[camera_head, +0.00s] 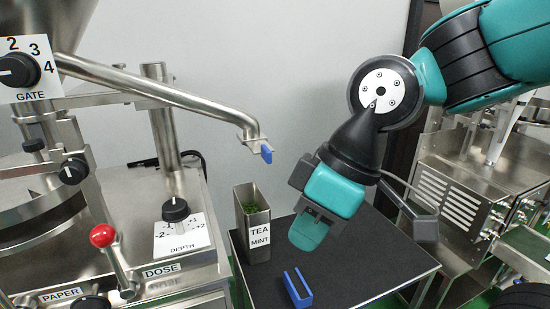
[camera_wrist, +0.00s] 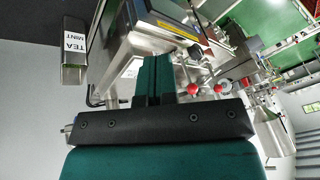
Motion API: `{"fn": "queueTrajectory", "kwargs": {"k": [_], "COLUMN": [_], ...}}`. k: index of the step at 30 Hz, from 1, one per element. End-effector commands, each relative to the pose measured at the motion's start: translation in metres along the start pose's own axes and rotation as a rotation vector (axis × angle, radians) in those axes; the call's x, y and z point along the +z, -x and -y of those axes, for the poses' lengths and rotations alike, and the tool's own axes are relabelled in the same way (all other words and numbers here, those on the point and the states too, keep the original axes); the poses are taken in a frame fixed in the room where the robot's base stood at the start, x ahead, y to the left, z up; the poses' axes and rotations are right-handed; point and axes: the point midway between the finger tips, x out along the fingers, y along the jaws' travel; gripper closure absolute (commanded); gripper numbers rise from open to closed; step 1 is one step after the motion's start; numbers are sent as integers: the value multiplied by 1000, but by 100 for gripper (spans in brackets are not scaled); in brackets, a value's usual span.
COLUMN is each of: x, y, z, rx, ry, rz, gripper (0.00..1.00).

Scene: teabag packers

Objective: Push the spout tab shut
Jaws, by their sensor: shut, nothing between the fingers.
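The spout (camera_head: 195,98) is a long steel pipe that slopes down to the right from the machine in the head view. A small blue spout tab (camera_head: 266,153) sits at its lower end, tilted; I cannot tell how far it is open. My gripper (camera_head: 306,232) is below and to the right of the tab, apart from it, pointing down over the black table. Its green fingers (camera_wrist: 154,82) are shut together and empty in the wrist view. I cannot make out the tab in the wrist view.
A steel tin labelled TEA MINT (camera_head: 252,222) with green leaves stands below the spout, left of my gripper. A blue U-shaped holder (camera_head: 298,288) is on the black table (camera_head: 365,262). Left are the depth knob (camera_head: 175,209) and a red-balled lever (camera_head: 103,236).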

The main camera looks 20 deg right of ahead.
Motion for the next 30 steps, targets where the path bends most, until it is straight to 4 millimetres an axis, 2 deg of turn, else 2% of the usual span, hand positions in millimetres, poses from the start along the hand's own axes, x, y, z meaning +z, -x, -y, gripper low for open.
{"fn": "queueTrajectory", "kwargs": {"k": [1, 6, 9, 13, 19, 30], "x": [-10, -38, -48, -55, -58, -60], "y": [8, 40, 59, 77, 88, 85], "z": [-16, -66, -91, -114, -127, -127], "rx": [28, 150, 229, 309, 358, 355], "ry": [65, 352, 502, 643, 731, 733], "rz": [-38, -139, -168, -180, -178, -178], "gripper": [100, 100, 100, 100, 100, 100]}}
